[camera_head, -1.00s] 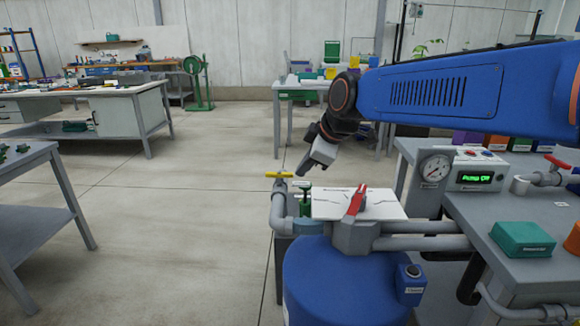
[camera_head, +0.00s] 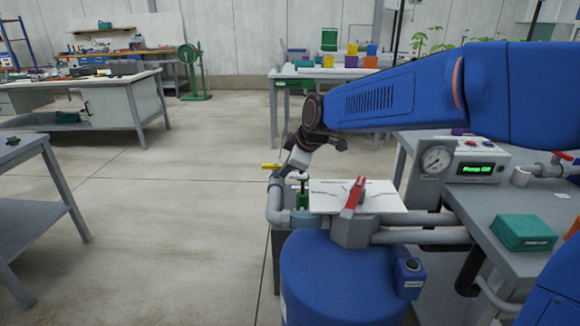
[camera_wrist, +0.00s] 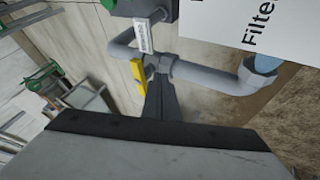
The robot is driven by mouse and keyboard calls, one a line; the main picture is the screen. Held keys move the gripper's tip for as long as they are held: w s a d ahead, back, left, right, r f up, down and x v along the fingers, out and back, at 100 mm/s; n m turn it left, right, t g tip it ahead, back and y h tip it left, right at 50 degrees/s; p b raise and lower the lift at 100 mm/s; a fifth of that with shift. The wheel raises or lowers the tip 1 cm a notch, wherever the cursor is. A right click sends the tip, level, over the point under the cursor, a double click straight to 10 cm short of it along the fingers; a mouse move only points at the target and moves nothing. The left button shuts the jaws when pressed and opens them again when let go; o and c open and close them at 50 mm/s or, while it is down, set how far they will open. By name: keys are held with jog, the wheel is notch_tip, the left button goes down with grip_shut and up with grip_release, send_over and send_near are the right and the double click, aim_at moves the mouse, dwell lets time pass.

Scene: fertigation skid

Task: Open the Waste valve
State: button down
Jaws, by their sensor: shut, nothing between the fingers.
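A small yellow valve handle (camera_head: 272,166) sits on top of the grey pipe elbow (camera_head: 273,205) at the left end of the skid. In the wrist view the yellow handle (camera_wrist: 138,72) lies just left of my fingers, with a small white tag (camera_wrist: 143,37) beyond it, too blurred to read. My gripper (camera_head: 287,173) points down at this valve from the right and hides part of it. The gripper (camera_wrist: 160,88) is shut and empty, close beside the handle; whether they touch I cannot tell. No Waste label is readable.
A green valve (camera_head: 303,188) and a red lever (camera_head: 354,194) stand right of the yellow one, around a white panel (camera_head: 325,195). A blue drum (camera_head: 335,280) is below. A gauge (camera_head: 436,160) and control box (camera_head: 478,163) are to the right. The floor at left is clear.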

jog(key=shift+w, duration=1.25)
